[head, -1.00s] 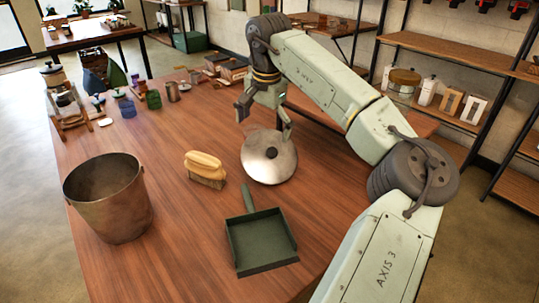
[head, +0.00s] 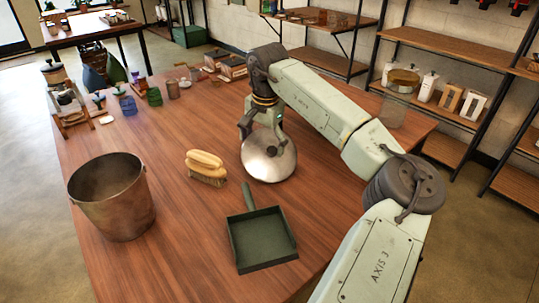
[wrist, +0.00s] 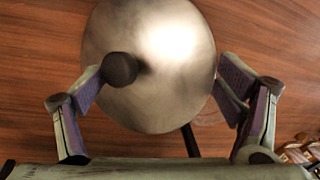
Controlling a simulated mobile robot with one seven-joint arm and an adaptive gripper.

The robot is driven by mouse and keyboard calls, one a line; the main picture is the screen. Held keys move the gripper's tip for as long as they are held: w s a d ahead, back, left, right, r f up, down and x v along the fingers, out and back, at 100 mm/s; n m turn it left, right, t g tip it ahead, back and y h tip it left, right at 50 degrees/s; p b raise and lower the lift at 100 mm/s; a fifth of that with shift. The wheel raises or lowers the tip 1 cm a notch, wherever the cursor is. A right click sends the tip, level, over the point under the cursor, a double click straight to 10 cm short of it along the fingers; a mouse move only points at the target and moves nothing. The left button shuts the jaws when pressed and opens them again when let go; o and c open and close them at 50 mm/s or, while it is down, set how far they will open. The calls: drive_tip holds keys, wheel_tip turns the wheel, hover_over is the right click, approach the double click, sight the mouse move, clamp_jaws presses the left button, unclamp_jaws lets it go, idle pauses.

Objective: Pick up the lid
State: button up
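The lid (head: 266,167) is a round silvery metal disc with a dark knob, lying on the wooden table in the head view. In the wrist view the lid (wrist: 165,85) fills the upper middle, and its black knob (wrist: 120,69) sits left of centre, near the left finger. My gripper (wrist: 165,90) is open, with one finger on each side over the lid. I cannot tell whether a finger touches the lid.
A metal bucket (head: 112,197) stands at the table's left. A brush (head: 206,167) lies left of the lid, and a green dustpan (head: 261,243) lies in front of it. Jars and cups, such as a green cup (head: 154,97), stand at the back left. Bare table (head: 330,190) lies right of the lid.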

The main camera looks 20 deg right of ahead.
drive_tip(key=c, duration=0.6)
drive_tip(key=shift+c, duration=0.2)
